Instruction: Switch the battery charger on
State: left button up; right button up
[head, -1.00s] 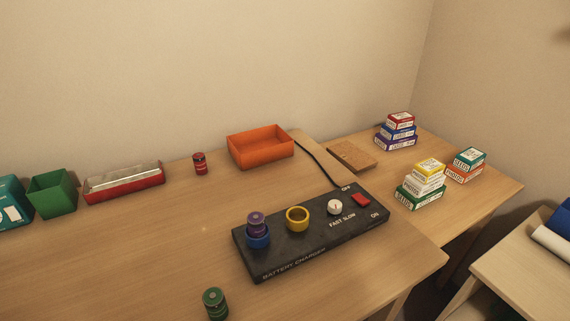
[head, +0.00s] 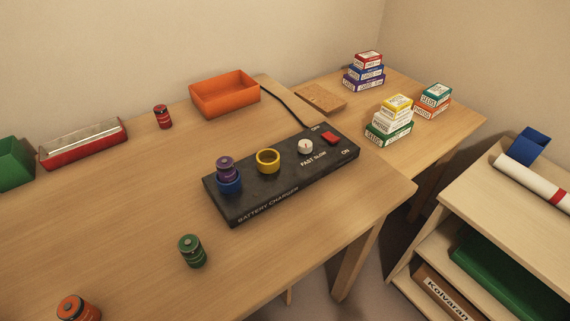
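The battery charger (head: 245,197) is a black box lying on the wooden desk in the head view. Its red rocker switch (head: 330,138) sits at the right end, between the OFF and ON labels. I cannot tell from here which way the switch is tipped. A white knob (head: 305,147) marked FAST and SLOW is left of the switch. A yellow ring holder (head: 268,161) is empty. A blue ring holder (head: 229,184) has a purple battery (head: 225,167) standing in it. Neither of my grippers is in view.
A green battery (head: 192,251) and an orange battery (head: 78,308) stand in front of the charger, a red battery (head: 163,117) behind it. An orange bin (head: 225,94) and a red tray (head: 83,146) are at the back. Stacked boxes (head: 390,121) stand right; a shelf (head: 470,220) is lower right.

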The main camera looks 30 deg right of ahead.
aim_at(329, 137)
jog(key=z, duration=1.25)
